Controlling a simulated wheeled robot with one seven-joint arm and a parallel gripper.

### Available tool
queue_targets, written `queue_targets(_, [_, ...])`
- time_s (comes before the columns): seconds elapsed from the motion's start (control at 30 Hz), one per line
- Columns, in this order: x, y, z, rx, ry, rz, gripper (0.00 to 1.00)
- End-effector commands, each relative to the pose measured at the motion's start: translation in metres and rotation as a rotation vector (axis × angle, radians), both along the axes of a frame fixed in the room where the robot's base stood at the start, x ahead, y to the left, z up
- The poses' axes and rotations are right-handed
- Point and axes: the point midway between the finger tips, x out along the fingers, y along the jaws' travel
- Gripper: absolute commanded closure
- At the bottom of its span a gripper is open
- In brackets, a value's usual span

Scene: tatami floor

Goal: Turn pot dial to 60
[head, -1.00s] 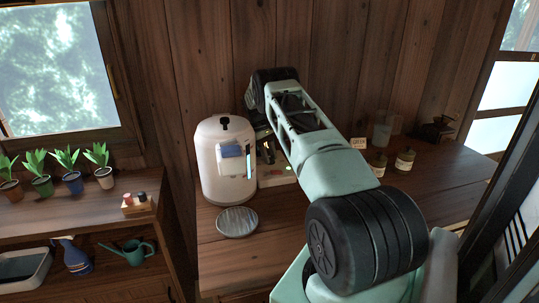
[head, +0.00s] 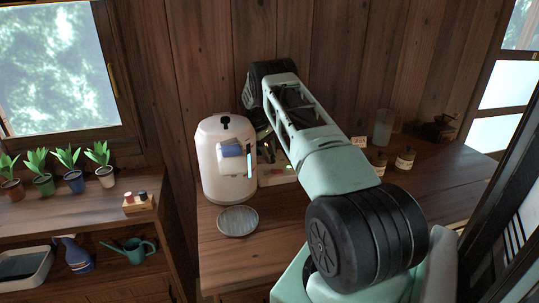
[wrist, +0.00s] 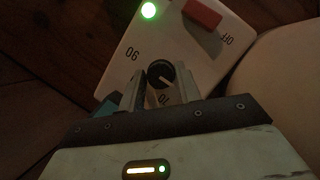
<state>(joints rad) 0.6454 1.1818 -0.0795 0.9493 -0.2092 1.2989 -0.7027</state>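The white rice-cooker-like pot (head: 225,165) stands on the wooden counter. Beside it is a pale control panel (wrist: 205,60), partly hidden by my arm in the head view. The wrist view shows a black round dial (wrist: 161,74) with a pale pointer mark. Around it are the labels OFF, 70 and one I read as 90 or 06, seen turned. A green light (wrist: 149,11) glows and a red switch (wrist: 202,14) sits near the top. My gripper (wrist: 163,84) has its fingers apart, one on each side of the dial. Whether they touch it I cannot tell.
A round grey dish (head: 238,221) lies in front of the pot. Jars (head: 404,160) and a clear jug (head: 384,127) stand to the right. A shelf with potted plants (head: 70,170) is at left. The counter front is mostly free.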

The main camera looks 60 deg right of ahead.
Motion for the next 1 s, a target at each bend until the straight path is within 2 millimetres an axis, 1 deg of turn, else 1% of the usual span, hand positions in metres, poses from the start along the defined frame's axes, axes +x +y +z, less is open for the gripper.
queue_targets(0.03, [0.000, 0.000, 0.000, -0.001, -0.001, 0.000, 0.52])
queue_targets(0.07, [0.000, 0.000, 0.000, -0.001, 0.000, 0.000, 0.49])
queue_targets(0.33, [0.000, 0.000, 0.001, 0.000, 0.000, -0.001, 0.49])
queue_targets(0.47, [0.004, 0.000, 0.008, -0.001, -0.002, -0.001, 0.49])
queue_targets(0.57, [0.010, 0.000, 0.021, -0.002, -0.003, -0.001, 0.49])
queue_targets(0.67, [0.018, 0.001, 0.041, -0.003, -0.004, -0.002, 0.49])
queue_targets(0.8, [0.031, 0.002, 0.072, -0.004, -0.004, 0.000, 0.49])
queue_targets(1.0, [0.046, 0.004, 0.109, -0.003, -0.003, -0.001, 0.49])
